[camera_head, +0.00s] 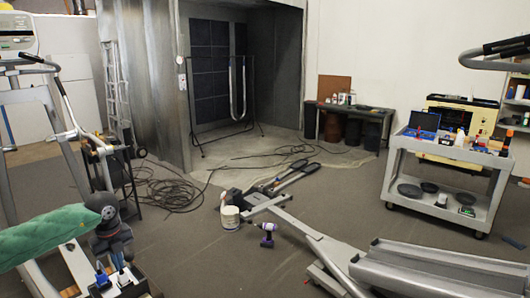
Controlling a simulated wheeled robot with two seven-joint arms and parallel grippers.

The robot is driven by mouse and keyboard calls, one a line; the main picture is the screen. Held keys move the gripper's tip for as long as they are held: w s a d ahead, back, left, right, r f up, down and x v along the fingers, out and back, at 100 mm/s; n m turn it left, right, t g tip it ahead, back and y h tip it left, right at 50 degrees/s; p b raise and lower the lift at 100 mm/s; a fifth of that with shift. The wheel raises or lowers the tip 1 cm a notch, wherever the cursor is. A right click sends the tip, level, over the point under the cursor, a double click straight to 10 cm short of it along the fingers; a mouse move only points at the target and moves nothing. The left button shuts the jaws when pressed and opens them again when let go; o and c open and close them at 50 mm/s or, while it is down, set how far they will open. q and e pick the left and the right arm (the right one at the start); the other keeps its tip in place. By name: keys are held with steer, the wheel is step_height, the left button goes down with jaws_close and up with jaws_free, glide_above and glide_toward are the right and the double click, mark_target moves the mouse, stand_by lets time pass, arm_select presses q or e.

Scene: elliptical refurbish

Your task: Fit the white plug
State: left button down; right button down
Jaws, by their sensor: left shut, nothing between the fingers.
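I cannot make out a white plug for certain in the head view. My left gripper (112,250) is at the lower left, dark grey and pointing down. It is shut and empty, just above a dark box (138,291) holding small white and blue items (124,278). I cannot tell whether the gripper touches them. My right gripper is not in view.
A white bucket (230,217) and a purple drill (267,234) stand on the floor beside a grey exercise machine (330,250). A loaded grey cart (440,150) stands right. Black cables (180,195) cross the floor.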

arm_select(q)
steer(key=shift+f, duration=0.15)
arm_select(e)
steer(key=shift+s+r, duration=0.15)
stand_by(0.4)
arm_select(q)
steer(key=shift+s+f, duration=0.1)
steer(key=shift+f, duration=0.1)
steer(key=shift+r, duration=0.1)
